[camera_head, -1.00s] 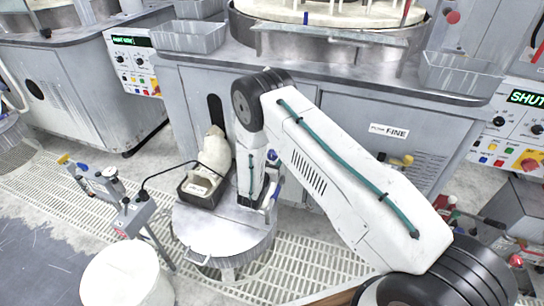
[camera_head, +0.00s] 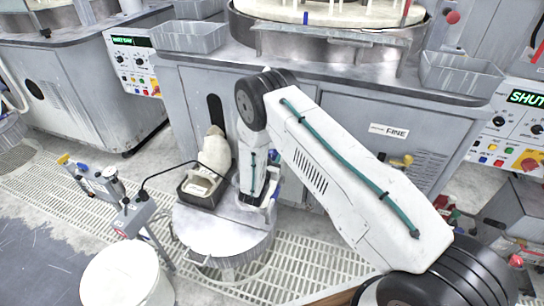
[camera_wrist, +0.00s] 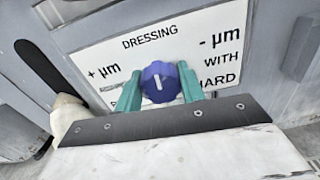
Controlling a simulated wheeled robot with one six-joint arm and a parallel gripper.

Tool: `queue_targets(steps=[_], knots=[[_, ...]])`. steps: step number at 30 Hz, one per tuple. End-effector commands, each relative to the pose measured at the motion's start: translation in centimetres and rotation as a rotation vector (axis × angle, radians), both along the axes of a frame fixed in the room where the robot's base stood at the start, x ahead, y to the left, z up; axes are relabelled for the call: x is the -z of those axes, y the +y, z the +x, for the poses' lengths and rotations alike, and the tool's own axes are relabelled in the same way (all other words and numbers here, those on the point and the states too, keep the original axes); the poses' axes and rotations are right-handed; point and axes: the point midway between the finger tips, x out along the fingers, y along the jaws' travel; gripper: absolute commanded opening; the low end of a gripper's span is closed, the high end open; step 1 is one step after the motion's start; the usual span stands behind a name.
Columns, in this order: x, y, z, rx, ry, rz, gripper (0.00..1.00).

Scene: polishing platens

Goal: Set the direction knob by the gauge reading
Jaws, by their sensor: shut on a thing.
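The blue direction knob (camera_wrist: 160,83) sits on a white label plate (camera_wrist: 135,50) in the wrist view. Its white pointer line stands nearly upright. The plate reads "DRESSING", "+ µm" at left and "- µm" with "WITH" at right; lower words are partly hidden by my fingers. My gripper (camera_wrist: 158,92) has its two teal fingers shut on the knob, one on each side. In the head view my arm hides the knob and most of the gripper. A small instrument on a stand (camera_head: 110,174) is at left; I cannot read any gauge value on it.
A black tray (camera_head: 196,188) with a cream-coloured piece stands left of my wrist, on a round metal lid (camera_head: 215,235). A white bucket (camera_head: 125,272) is at front left. The grey machine cabinet (camera_head: 345,110) is close behind my arm.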

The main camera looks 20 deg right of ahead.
Motion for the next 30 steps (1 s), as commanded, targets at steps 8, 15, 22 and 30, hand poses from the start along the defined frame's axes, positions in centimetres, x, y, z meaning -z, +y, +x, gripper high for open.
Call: queue_targets(steps=[8,15,22,30], knots=[[0.01,-0.07,-0.06,0.001,-0.110,0.152,0.16],[0.04,-0.13,-0.11,0.001,-0.233,0.321,0.16],[0.07,-0.18,-0.14,0.001,-0.334,0.458,0.16],[0.11,-0.20,-0.17,0.001,-0.409,0.561,0.16]])
